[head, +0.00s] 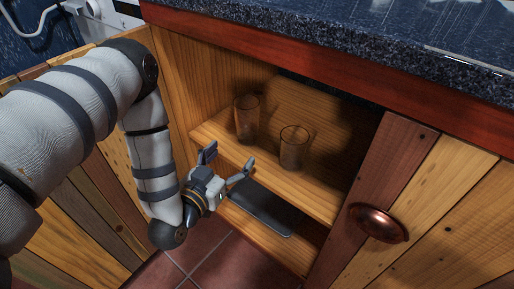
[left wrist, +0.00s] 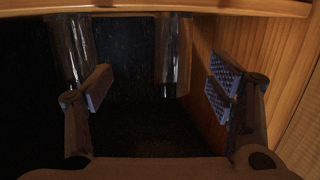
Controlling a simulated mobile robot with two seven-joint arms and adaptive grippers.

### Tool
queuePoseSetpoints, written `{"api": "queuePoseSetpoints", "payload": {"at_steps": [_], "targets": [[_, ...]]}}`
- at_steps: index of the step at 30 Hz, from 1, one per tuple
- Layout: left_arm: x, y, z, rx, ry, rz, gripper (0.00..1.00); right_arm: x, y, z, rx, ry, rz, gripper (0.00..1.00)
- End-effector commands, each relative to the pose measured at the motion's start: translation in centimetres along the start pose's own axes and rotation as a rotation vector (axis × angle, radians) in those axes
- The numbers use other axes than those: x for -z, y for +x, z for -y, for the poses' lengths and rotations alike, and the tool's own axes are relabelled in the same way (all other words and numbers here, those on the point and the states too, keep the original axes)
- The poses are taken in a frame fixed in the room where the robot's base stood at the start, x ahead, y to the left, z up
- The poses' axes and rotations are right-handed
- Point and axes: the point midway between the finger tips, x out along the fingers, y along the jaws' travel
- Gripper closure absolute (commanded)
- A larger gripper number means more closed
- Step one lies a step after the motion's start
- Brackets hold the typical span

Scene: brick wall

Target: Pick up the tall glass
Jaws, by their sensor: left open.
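Two clear brown-tinted glasses stand upright on the cabinet's upper shelf. The tall glass (head: 247,117) is the left one in the head view, near the cabinet's side wall. The other glass (head: 294,147) is shorter and stands to its right, nearer the front. My left gripper (head: 229,160) is open and empty in front of the shelf edge, below the tall glass in the picture. The left wrist view looks upside down; the tall glass (left wrist: 173,60) shows beyond and between the open fingers, the shorter glass (left wrist: 75,50) behind the left finger. My right gripper is not in view.
The shelf (head: 321,200) has a wooden front edge close to my gripper. A dark flat tray (head: 260,207) lies on the level below. A cabinet door with a copper knob (head: 379,222) bounds the right; an open plank door (head: 88,215) stands left. The countertop (head: 340,35) overhangs above.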

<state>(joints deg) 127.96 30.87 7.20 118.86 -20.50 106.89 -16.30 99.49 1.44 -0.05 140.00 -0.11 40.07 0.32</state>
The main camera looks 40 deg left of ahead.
Motion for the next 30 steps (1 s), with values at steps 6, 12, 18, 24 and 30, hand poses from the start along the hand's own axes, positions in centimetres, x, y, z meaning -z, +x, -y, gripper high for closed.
{"api": "queuePoseSetpoints", "payload": {"at_steps": [6, 12, 18, 24, 30], "targets": [[2.3, 3.5, 1.5, 0.041, 0.007, -0.143, 0.25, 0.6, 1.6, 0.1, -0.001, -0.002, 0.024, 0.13], [2.8, 7.4, 1.6, 0.04, 0.006, -0.135, 0.25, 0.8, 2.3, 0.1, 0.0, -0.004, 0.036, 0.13], [2.9, 10.5, 2.0, 0.04, 0.006, -0.133, 0.25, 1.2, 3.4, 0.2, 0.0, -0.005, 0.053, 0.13], [3.4, 13.1, 2.1, 0.038, 0.005, -0.13, 0.25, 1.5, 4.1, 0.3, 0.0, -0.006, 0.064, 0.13], [3.6, 13.2, 2.0, 0.038, 0.005, -0.13, 0.25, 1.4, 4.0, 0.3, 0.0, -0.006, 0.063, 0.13]]}}
